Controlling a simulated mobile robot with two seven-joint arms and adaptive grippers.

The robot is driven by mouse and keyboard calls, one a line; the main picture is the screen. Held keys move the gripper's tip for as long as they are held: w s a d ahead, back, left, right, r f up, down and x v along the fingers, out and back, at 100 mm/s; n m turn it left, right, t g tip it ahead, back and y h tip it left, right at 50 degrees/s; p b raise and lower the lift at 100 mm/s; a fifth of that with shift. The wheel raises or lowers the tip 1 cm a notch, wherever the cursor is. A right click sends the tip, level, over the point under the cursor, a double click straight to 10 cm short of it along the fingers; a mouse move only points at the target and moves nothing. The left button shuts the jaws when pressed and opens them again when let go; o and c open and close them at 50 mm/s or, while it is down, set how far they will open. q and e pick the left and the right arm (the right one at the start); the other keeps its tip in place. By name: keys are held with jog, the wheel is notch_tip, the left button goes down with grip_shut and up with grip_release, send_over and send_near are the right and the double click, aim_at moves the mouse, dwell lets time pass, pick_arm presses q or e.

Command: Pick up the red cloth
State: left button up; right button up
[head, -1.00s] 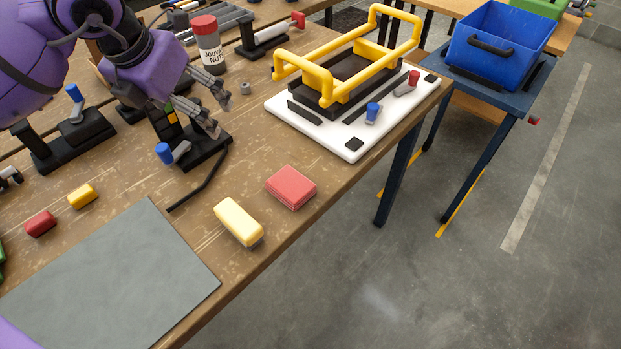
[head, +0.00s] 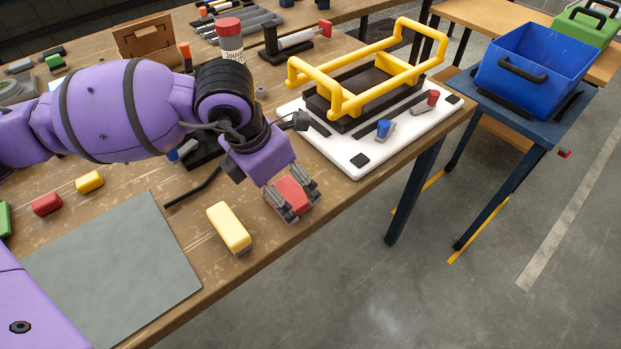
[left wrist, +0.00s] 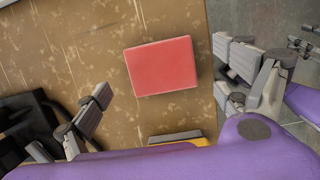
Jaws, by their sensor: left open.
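The red cloth (head: 291,194) is a folded, flat rectangular block lying on the wooden table near its front edge. In the left wrist view the cloth (left wrist: 160,67) lies whole and unobscured on the wood, ahead of and between the two spread fingers. My left gripper (head: 296,197) is open and points down over the cloth, with a finger on either side of it in the head view. The left wrist view shows the left gripper (left wrist: 165,95) empty. Whether the fingertips touch the table I cannot tell.
A yellow-topped block (head: 229,228) lies just left of the cloth. A grey mat (head: 110,270) is further left. A white board (head: 360,160) with a yellow frame (head: 345,100) stands behind to the right. The table's front edge is close to the cloth.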

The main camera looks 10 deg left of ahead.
pick_arm(q)
jog(key=shift+x, duration=1.15)
jog(key=c, duration=1.2)
jog(key=shift+r, duration=0.1)
jog(key=shift+c, duration=0.2)
